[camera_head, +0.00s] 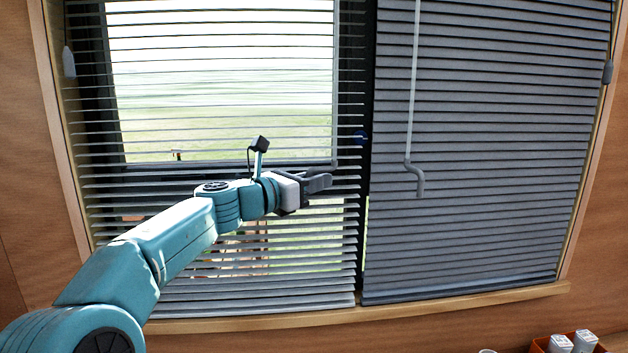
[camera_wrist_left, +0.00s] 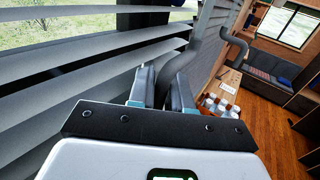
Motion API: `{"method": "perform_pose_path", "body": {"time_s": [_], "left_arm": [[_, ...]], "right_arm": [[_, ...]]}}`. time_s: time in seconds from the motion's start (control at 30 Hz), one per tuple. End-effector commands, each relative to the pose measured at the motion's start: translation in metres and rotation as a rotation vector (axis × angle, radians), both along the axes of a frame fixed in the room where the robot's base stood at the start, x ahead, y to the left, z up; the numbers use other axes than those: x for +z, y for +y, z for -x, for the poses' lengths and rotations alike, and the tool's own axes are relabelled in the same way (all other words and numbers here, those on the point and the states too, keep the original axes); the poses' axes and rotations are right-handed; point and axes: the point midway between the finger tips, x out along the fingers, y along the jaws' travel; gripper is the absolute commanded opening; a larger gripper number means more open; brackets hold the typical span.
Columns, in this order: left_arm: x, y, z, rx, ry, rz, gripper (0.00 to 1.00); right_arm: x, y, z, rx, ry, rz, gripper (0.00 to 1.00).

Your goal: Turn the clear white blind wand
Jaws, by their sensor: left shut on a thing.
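Two blinds hang side by side in the window. The white wand (camera_head: 336,110) of the left blind runs down along its right side to my left gripper (camera_head: 322,182). In the left wrist view, the wand's bent lower part (camera_wrist_left: 204,48) comes down between the fingers of my left gripper (camera_wrist_left: 163,88), which is shut on it. The fingers hide the end of the handle. The left blind's slats (camera_head: 215,215) are open, and light and greenery show through. A second wand (camera_head: 413,120) with a crooked handle hangs in front of the right blind (camera_head: 490,180). My right gripper is not in view.
The right blind's slats are closed. A wooden sill (camera_head: 450,297) runs below both blinds. An orange crate (camera_head: 540,344) with white-capped bottles stands at the lower right. Cord tassels (camera_head: 68,62) hang at the outer edges.

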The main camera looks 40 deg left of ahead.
Motion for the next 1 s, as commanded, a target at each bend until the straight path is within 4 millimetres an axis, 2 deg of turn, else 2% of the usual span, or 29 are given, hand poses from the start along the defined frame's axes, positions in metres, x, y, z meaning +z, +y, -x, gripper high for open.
{"method": "perform_pose_path", "body": {"time_s": [0.6,0.63,0.67,1.0], "left_arm": [[0.0009,0.0006,-0.0002,-0.037,0.001,0.000,0.00],[0.0009,0.0006,-0.0002,-0.037,0.001,0.000,0.28],[0.0008,0.0006,-0.0003,-0.037,0.001,0.000,0.38],[-0.0004,0.0011,-0.0005,-0.036,0.003,0.001,0.39]], "right_arm": [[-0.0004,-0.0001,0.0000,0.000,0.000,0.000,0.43],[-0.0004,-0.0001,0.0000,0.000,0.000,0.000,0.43],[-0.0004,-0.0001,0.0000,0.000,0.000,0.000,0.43],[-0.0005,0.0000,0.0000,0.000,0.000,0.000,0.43]]}}
